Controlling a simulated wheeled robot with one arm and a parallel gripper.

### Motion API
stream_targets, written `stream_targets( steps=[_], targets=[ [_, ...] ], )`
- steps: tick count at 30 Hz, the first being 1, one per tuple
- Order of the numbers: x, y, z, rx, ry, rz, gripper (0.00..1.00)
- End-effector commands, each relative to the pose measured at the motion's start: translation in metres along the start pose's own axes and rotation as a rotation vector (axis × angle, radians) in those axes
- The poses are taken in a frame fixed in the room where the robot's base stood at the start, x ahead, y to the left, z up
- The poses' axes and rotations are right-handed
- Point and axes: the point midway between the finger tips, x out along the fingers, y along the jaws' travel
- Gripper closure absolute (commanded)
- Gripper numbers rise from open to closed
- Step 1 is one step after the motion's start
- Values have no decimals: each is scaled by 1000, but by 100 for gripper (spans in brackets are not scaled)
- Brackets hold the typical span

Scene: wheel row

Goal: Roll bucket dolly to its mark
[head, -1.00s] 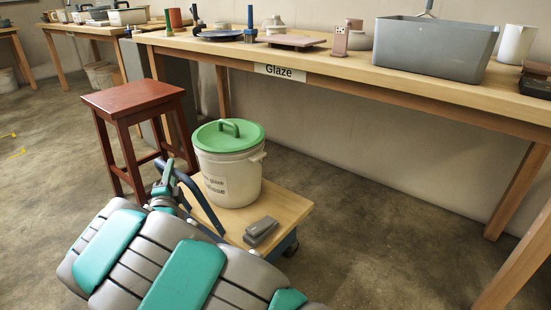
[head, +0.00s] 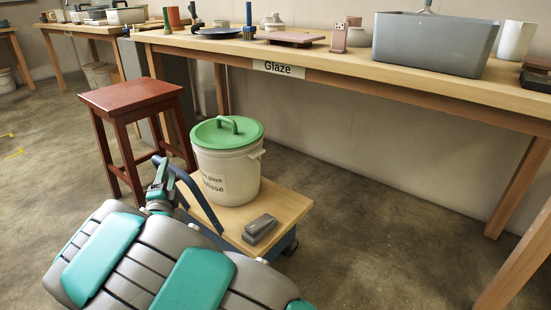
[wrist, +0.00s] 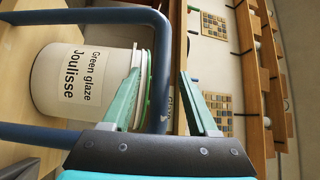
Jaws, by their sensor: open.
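The bucket dolly (head: 285,206) is a low wooden platform with a blue bent-bar handle (head: 198,200) on its left side. A white bucket (head: 228,178) with a green lid stands upright on it, and its label shows in the wrist view (wrist: 84,80). My gripper (head: 163,172) is at the handle. In the wrist view my gripper (wrist: 162,75) is open, and the blue handle bar (wrist: 160,85) appears between its fingers; contact cannot be told. Yellow marks (head: 14,153) lie on the floor at the far left, partly cut off by the picture edge.
A grey block-like object (head: 260,229) lies on the dolly beside the bucket. A red-brown stool (head: 130,98) stands close behind it on the left. The glaze table (head: 340,65) runs along the wall behind. Open floor (head: 360,240) lies to the right and at the far left.

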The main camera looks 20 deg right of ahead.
Motion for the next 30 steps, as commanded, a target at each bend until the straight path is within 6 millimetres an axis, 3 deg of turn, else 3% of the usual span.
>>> stream_targets(
  steps=[18,30],
  targets=[
    [-44,2,1,0,-1,0,40],
    [-47,0,0,-1,0,0,40]
  ],
)
